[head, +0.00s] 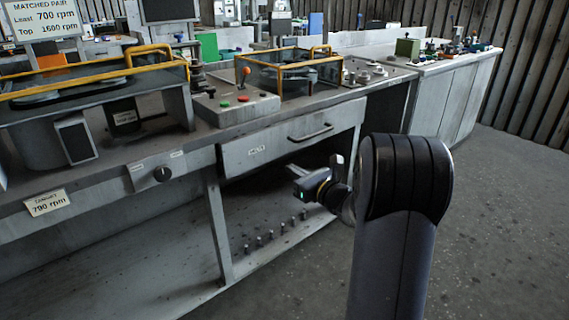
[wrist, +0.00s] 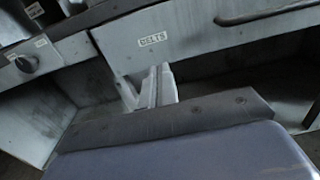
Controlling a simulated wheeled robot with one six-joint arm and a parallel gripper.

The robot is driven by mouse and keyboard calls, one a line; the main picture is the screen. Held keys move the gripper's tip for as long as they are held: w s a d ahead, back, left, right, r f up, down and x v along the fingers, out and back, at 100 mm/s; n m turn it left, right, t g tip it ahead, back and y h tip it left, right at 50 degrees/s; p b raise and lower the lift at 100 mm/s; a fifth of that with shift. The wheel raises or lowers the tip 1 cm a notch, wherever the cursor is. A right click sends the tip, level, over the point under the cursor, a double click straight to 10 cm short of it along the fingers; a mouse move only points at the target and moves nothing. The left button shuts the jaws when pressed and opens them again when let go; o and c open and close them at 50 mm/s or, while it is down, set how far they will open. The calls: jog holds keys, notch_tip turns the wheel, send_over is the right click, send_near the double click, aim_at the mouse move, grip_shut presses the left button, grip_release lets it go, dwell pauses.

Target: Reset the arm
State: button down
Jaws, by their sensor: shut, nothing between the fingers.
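My gripper (head: 294,169) is in front of the bench, below the drawer and its handle, in the head view. Its fingers are together and hold nothing. In the wrist view the gripper (wrist: 150,84) points toward the bench front, under the drawer labelled BELTS (wrist: 195,45). The drawer (head: 290,143) looks shut in the head view. My arm rises at the right of the head view and hides some of the floor and the bench's right end.
The bench has an open lower shelf (head: 265,262) with a row of small pegs. A control box (head: 236,107) with an orange-topped lever and yellow-railed guards stand on top. A dark knob (head: 162,174) is on the left front. Grey floor (head: 500,230) is clear at right.

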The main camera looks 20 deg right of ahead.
jog(key=shift+s+d, duration=0.1)
jog(key=shift+s, duration=0.3)
